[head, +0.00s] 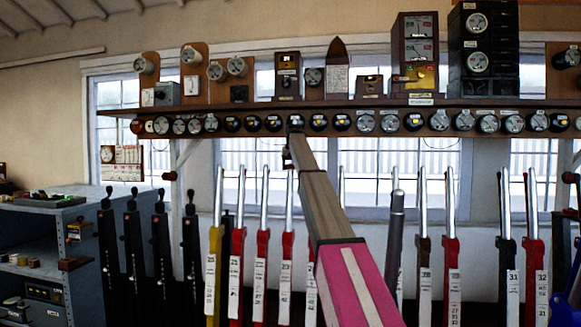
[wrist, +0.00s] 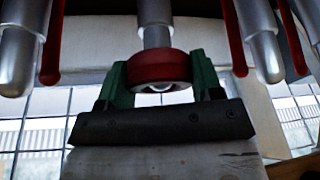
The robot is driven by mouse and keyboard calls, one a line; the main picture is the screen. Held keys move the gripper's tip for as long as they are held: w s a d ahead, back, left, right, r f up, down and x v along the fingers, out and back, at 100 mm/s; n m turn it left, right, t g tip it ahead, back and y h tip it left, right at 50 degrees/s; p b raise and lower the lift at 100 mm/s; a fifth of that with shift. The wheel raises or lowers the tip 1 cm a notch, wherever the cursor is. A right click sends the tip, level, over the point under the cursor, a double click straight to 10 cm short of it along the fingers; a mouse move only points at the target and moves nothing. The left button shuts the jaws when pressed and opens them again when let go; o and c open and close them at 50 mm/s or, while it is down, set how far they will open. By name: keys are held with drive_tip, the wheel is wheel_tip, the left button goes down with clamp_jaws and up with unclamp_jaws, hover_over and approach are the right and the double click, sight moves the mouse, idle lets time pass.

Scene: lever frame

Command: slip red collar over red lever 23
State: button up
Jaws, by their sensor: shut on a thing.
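Red lever 23 (head: 286,247) stands upright in the row in the head view, with a silver upper shaft and a white number plate. My gripper (head: 288,156) is at the top of this lever. In the wrist view my gripper (wrist: 160,76) has its green fingers shut on the red collar (wrist: 158,66), one on each side. The lever's silver shaft (wrist: 155,36) enters the collar from above in that view. Its rounded tip shows at the collar's near opening, so the collar appears to be around the lever's end.
Neighbouring levers stand close on both sides, such as the silver-topped ones at left (wrist: 18,55) and right (wrist: 262,48) in the wrist view. A wooden shelf (head: 350,104) with instruments runs just above the lever tops. A grey cabinet (head: 40,232) stands at left.

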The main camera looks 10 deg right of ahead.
drive_tip(key=shift+s+f, duration=0.15)
drive_tip(key=shift+f, duration=0.65)
drive_tip(key=o, duration=1.1)
drive_tip(key=shift+r, duration=0.15)
drive_tip(key=shift+v, duration=4.4)
drive_tip(key=shift+a, duration=0.1)
